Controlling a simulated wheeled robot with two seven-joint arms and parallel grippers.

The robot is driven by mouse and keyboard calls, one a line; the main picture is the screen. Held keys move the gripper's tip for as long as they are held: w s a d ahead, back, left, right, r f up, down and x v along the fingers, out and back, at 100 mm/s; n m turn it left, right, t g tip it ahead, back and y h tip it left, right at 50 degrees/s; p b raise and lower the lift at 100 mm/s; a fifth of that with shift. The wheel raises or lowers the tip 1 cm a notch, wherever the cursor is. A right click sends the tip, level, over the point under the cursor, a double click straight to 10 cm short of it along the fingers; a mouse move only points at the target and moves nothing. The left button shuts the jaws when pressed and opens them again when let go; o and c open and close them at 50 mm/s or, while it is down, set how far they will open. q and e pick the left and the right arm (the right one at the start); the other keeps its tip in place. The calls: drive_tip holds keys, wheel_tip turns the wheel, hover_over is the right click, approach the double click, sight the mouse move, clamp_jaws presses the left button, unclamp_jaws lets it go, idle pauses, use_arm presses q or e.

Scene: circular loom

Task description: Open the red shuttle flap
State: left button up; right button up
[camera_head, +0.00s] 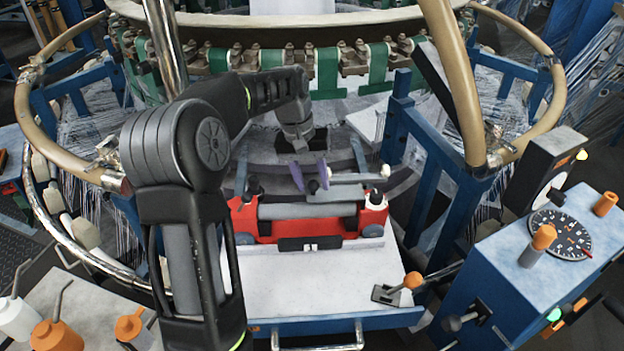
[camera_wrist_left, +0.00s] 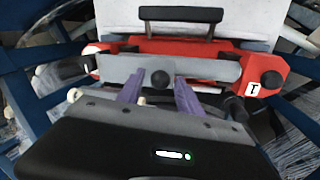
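The red shuttle (camera_head: 245,222) sits on a white platform in the middle of the head view; its red body (camera_wrist_left: 265,72) also shows in the wrist view. A long grey flap-like bar (camera_wrist_left: 205,68) with a dark round knob (camera_wrist_left: 160,79) lies along the shuttle. My left gripper (camera_head: 310,181) is over the shuttle's far side, its two purple fingers apart. In the wrist view the left gripper (camera_wrist_left: 158,84) has one fingertip on each side of the knob, with visible gaps. I cannot tell whether the fingers touch the bar. My right gripper is not in view.
The white platform (camera_head: 320,280) has clear room in front of the shuttle, with an orange-knobbed lever (camera_head: 412,281) at its right. A blue control box (camera_head: 530,270) with a dial stands at right. Bottles (camera_head: 55,333) stand at lower left. The loom ring rises behind.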

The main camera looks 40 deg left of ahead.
use_arm(q)
clamp_jaws()
idle(1.2)
